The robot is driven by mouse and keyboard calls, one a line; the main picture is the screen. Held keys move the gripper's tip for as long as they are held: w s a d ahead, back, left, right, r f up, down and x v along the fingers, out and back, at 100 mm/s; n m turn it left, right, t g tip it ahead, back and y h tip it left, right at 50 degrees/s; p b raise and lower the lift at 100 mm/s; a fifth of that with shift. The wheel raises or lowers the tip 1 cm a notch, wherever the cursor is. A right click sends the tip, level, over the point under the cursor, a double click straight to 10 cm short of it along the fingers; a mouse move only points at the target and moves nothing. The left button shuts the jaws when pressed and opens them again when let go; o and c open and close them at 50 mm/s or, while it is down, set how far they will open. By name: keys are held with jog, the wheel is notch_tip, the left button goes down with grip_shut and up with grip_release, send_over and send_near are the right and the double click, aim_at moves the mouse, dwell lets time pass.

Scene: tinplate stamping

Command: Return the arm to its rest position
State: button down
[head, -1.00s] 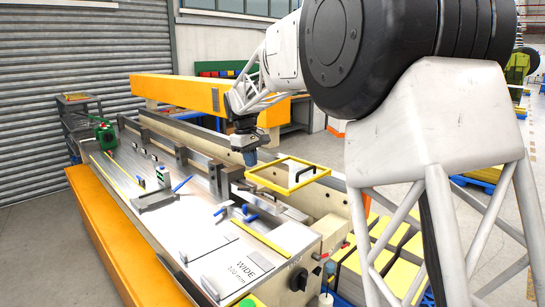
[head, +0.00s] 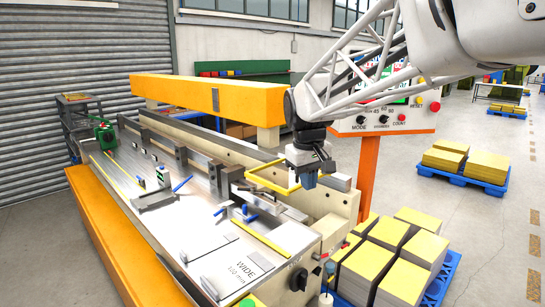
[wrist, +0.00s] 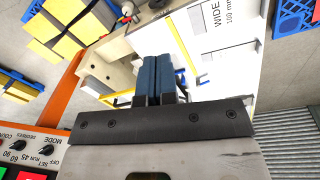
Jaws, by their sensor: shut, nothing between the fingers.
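My gripper (head: 308,181) hangs in the air over the right end of the stamping machine, in front of the control panel. In the wrist view its two blue fingers (wrist: 157,78) lie side by side with nothing between them, so it is shut and empty. In the head view my gripper overlaps the right part of the yellow guard frame (head: 262,184); I cannot tell if they touch. My arm reaches in from the upper right.
The machine bed (head: 190,215) holds stops and blue-handled clamps. The control panel (head: 385,113) stands on an orange post (head: 369,175) close behind my gripper. Yellow-topped stacks (head: 388,245) stand on a blue pallet at the lower right. Another loaded pallet (head: 455,178) is farther right.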

jog(key=s+d+f+m, duration=0.2)
jog(key=s+d+f, duration=0.1)
jog(key=s, duration=0.7)
jog(key=s+d+f+m+t, duration=0.1)
jog(key=s+d+f, duration=0.2)
jog(key=s, duration=0.7)
jog(key=s+d+f+m, duration=0.2)
jog(key=s+d+f, duration=0.2)
jog(key=s, duration=0.6)
jog(key=shift+f+m+t+y, duration=0.3)
jog(key=shift+f, duration=0.2)
jog(key=c, duration=1.8)
grip_release()
jog(key=shift+s, duration=0.1)
